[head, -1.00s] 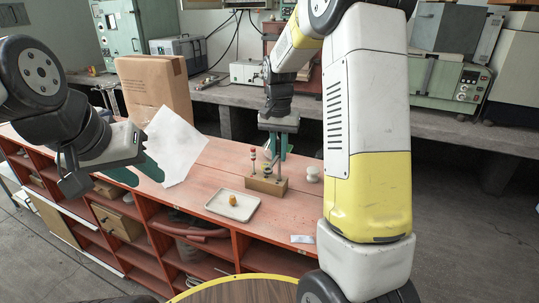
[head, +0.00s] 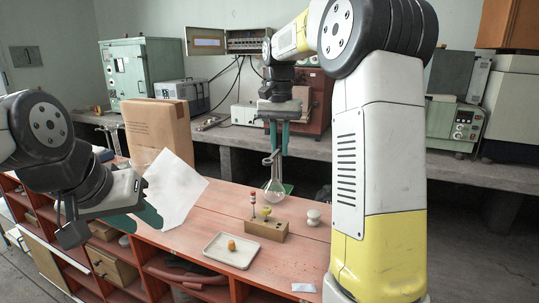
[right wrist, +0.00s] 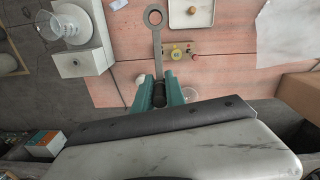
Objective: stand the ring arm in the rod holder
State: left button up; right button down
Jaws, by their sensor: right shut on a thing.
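The grey ring arm (right wrist: 155,40), a flat bar with a ring at its end, is held in my right gripper (right wrist: 160,92). The wooden rod holder (head: 266,230) stands on the red bench, below and nearer than the gripper, and apart from the ring arm. It carries a red-topped rod and a yellow-topped piece; it also shows in the right wrist view (right wrist: 180,48). My left gripper (head: 138,217) is empty, its green fingers apart.
A white sheet (head: 172,190) and a cardboard box (head: 155,130) stand at left.

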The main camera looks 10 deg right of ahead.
jog(key=shift+r, duration=2.65)
jog(key=shift+s, duration=0.1)
